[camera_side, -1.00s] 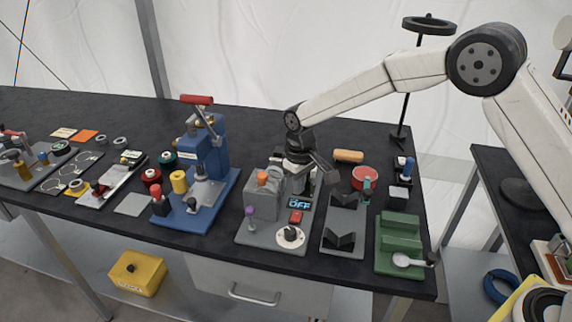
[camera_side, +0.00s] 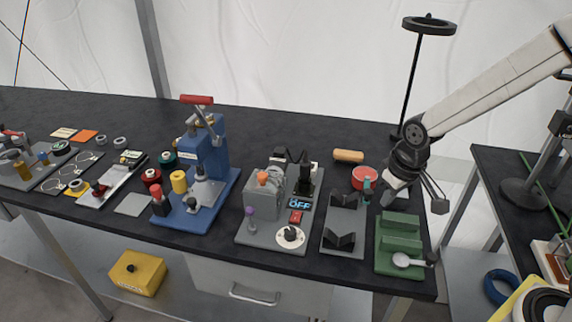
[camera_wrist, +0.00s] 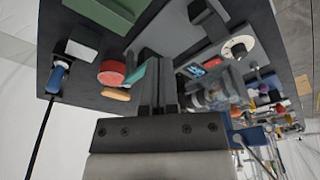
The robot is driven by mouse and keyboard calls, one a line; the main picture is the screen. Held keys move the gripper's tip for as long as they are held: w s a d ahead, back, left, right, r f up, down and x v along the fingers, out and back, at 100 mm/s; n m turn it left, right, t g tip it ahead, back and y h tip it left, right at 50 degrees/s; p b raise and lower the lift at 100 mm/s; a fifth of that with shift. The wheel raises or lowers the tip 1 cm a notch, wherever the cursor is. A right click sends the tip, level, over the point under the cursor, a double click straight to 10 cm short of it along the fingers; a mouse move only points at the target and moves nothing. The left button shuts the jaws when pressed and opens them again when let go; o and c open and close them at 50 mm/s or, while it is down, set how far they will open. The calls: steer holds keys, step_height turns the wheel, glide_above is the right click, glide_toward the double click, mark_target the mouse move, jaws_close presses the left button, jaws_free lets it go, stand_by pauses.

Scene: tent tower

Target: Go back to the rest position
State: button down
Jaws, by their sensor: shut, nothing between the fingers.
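My gripper (camera_side: 387,198) is at the right end of the black bench in the side view. It hangs above the area behind the green block and beside the red round tub, with its fingers pointing down and left. In the wrist view my gripper (camera_wrist: 159,68) shows its two dark fingers close together. Nothing is held between them. The fingertips are small and dark against the bench, so their exact height above it is hard to tell.
Near my gripper are the green block (camera_side: 398,242) with a spoon-like tool, the red tub (camera_side: 364,178), the grey V-block stand (camera_side: 343,222) and the grey machine (camera_side: 262,200) with an OFF display. A black lamp stand (camera_side: 407,90) rises behind. The back of the bench is mostly clear.

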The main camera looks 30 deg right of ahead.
steer(key=s+d, duration=0.2)
steer(key=s, duration=0.4)
steer(key=shift+s+f+m+t, duration=0.25)
steer(key=shift+s+m+t, duration=0.05)
steer(key=shift+s, duration=0.1)
stand_by(0.5)
